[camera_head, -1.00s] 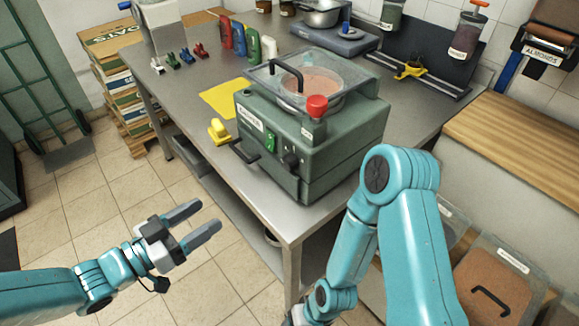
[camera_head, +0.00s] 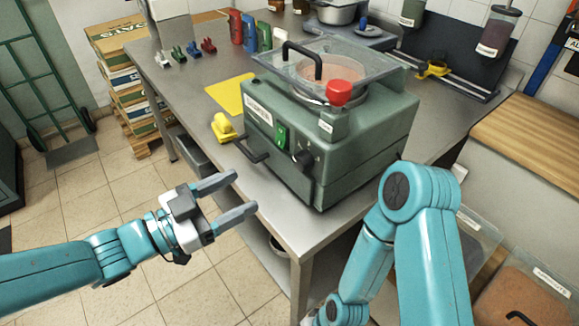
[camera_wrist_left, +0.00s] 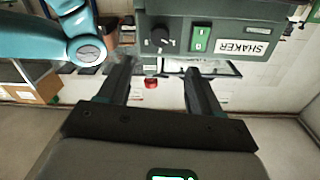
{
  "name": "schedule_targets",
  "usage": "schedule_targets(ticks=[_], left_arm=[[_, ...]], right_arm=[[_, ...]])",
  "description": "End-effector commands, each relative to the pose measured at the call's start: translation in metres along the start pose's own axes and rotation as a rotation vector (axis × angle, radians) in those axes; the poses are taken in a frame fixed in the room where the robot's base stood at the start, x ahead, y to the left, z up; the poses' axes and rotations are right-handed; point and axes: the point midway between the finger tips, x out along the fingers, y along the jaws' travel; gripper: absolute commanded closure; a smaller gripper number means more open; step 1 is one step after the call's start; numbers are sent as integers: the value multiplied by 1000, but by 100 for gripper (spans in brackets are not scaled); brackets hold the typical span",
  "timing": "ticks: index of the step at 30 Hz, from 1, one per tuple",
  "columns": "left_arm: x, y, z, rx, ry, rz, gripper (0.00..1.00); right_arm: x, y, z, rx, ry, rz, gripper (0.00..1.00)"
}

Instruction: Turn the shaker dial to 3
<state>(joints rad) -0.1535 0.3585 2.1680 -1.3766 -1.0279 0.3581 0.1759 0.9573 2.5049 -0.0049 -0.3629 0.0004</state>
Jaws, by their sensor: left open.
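The green shaker (camera_head: 340,150) stands on the metal table, with a clear lid and a red knob (camera_head: 339,92) on top. Its black dial (camera_head: 302,159) is on the front face, right of a green switch (camera_head: 281,138). The numbers around it are too small to read. In the left wrist view the shaker appears upside down, with the dial (camera_wrist_left: 159,37) just beyond the fingers. My left gripper (camera_head: 245,192) is open and empty, in front of the table edge, left of and below the dial, apart from it. My right gripper is out of view; only its arm shows.
Open floor lies below my left arm.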

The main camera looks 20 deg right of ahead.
Motion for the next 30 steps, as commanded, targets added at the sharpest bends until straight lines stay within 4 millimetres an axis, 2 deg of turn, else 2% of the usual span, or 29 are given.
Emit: schedule_targets(ticks=[3, 9, 15, 21, 27, 28, 30], left_arm=[[32, 1, 1, 1, 0, 7, 36], [80, 0, 1, 1, 0, 6, 36], [110, -2, 1, 0, 0, 4, 36], [120, -2, 1, -1, 0, 2, 36], [120, -2, 1, -1, 0, 2, 36], [120, -2, 1, -1, 0, 2, 39], [120, -2, 1, -1, 0, 2, 62]], right_arm=[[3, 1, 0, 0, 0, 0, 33], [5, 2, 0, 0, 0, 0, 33], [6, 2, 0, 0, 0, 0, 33], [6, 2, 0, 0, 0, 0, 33], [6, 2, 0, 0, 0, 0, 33], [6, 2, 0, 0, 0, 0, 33], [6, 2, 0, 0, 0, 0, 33]])
